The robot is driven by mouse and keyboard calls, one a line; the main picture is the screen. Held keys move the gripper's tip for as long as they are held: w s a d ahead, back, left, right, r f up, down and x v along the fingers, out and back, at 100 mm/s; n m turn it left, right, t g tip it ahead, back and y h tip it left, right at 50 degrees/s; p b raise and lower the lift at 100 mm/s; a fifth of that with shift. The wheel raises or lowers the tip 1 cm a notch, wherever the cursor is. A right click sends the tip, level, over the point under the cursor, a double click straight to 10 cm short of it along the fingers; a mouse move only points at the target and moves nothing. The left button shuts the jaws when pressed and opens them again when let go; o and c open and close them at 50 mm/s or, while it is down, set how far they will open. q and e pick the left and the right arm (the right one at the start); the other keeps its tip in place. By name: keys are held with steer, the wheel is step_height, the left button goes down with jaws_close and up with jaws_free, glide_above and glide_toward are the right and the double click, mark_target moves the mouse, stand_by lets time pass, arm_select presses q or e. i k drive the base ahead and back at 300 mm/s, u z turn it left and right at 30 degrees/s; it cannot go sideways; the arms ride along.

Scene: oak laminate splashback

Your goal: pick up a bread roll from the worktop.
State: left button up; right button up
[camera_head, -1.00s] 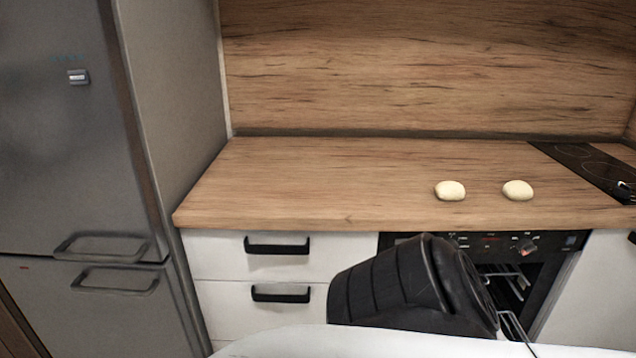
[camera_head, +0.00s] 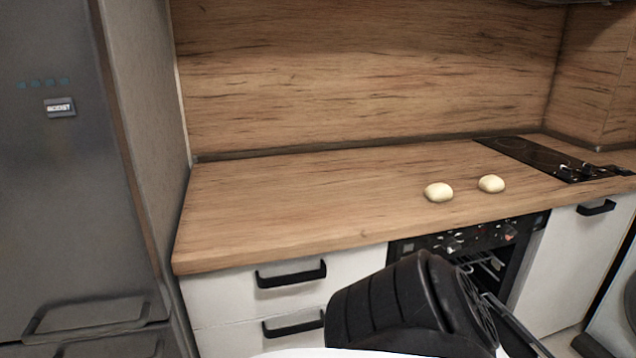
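Two pale bread rolls lie apart on the wooden worktop (camera_head: 290,205). The left roll (camera_head: 438,192) is close to the front edge. The right roll (camera_head: 491,184) lies a little further back, beside it. Nothing touches either roll. A black part of my own body stands at the bottom middle, in front of the oven.
A black hob (camera_head: 545,157) is set in the worktop at the right. The oven (camera_head: 470,240) below the rolls appears partly open. A grey fridge (camera_head: 60,190) stands at the left. White drawers (camera_head: 230,297) have black handles. The worktop's left half is clear.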

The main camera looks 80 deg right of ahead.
mark_target(439, 192)
steer(key=z, duration=2.2)
